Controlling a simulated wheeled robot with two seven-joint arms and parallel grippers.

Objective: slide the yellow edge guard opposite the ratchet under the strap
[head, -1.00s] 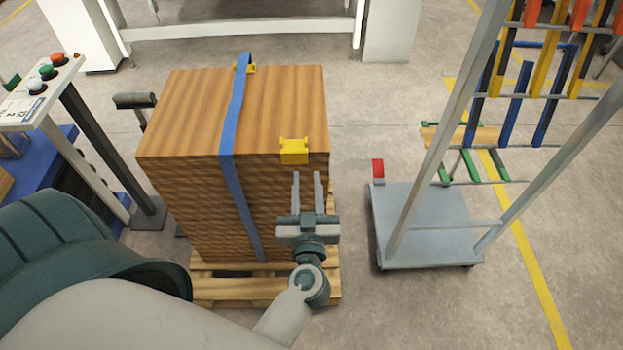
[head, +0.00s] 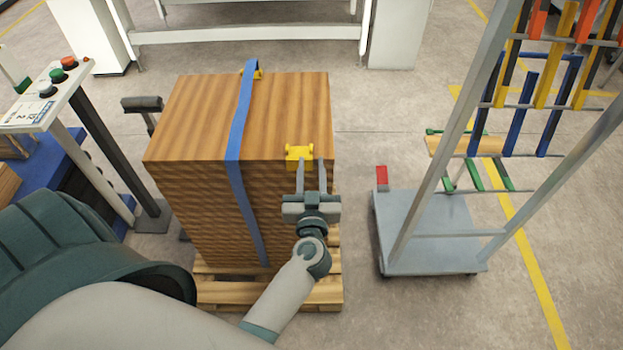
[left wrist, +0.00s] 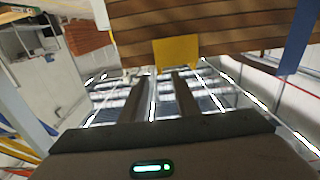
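The blue strap (head: 240,115) runs over the top of the wooden stack (head: 285,105) and down its front face. A yellow edge guard (head: 299,152) sits on the front top edge, right of the strap and apart from it. It also shows in the left wrist view (left wrist: 176,52). Another yellow guard (head: 258,74) is at the back edge beside the strap, partly hidden by it. My left gripper (head: 311,162) is open and empty, its fingertips close below the front guard; contact cannot be told. My right gripper is not in view. I cannot make out a ratchet.
The stack stands on a wooden pallet (head: 315,293). A grey cart (head: 435,255) with a rack of coloured pieces and a red block (head: 382,177) stands to the right. A control panel (head: 45,95) stands left. Clear floor lies between stack and cart.

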